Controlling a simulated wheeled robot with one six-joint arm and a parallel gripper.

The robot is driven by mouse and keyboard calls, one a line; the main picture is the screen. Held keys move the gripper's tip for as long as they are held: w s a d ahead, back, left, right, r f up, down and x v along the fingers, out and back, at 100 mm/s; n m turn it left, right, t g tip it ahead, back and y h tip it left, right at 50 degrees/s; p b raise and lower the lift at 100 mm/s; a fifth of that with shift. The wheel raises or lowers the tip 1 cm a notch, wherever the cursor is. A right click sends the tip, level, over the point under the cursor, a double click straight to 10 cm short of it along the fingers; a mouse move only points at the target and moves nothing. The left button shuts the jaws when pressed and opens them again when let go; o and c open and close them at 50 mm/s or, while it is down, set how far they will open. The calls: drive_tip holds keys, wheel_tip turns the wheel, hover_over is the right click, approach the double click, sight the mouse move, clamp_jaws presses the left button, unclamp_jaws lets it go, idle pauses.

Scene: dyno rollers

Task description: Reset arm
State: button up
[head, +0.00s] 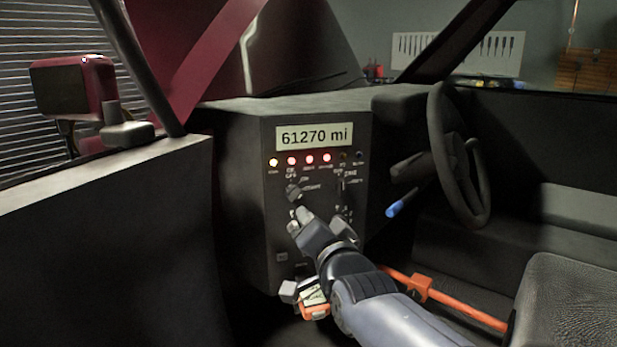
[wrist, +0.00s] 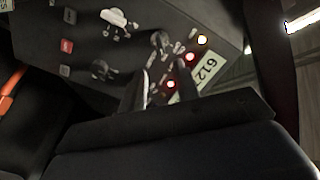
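My arm reaches in from the lower right in the head view. My gripper (head: 299,217) is close in front of the dark control panel (head: 274,232), just below a knob (head: 293,190). In the wrist view my gripper (wrist: 165,78) shows two fingers with a gap between them, and nothing is held there. A knob (wrist: 160,41) lies just beyond the fingertips; I cannot tell whether they touch the panel. The display (head: 314,136) reads 61270 mi. Below it one yellow and several red lights glow.
A steering wheel (head: 459,155) and a blue-tipped stalk (head: 400,199) are right of the panel. An orange bar (head: 447,296) runs low beside my arm, near a seat (head: 566,300). The dark door (head: 105,245) closes off the left. A red side mirror (head: 75,87) is at upper left.

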sight(297, 198)
drive_tip(key=b+x, duration=0.2)
drive_tip(key=x, duration=0.8)
drive_tip(key=shift+f, duration=0.1)
drive_tip(key=shift+w+r+n+p, duration=0.2)
drive_tip(key=shift+n+p, duration=0.1)
drive_tip(key=shift+p, duration=0.05)
drive_tip(key=n+p, duration=0.2)
drive_tip(key=n, duration=0.1)
drive_tip(key=shift+s, duration=0.1)
drive_tip(key=n+p, duration=0.3)
drive_tip(key=n, duration=0.2)
drive_tip(key=shift+a, duration=0.1)
drive_tip(key=shift+s, duration=0.25)
drive_tip(key=p+v, duration=0.1)
drive_tip(key=v, duration=0.9)
drive_tip(key=shift+s, duration=0.15)
drive_tip(key=shift+f, duration=0.1)
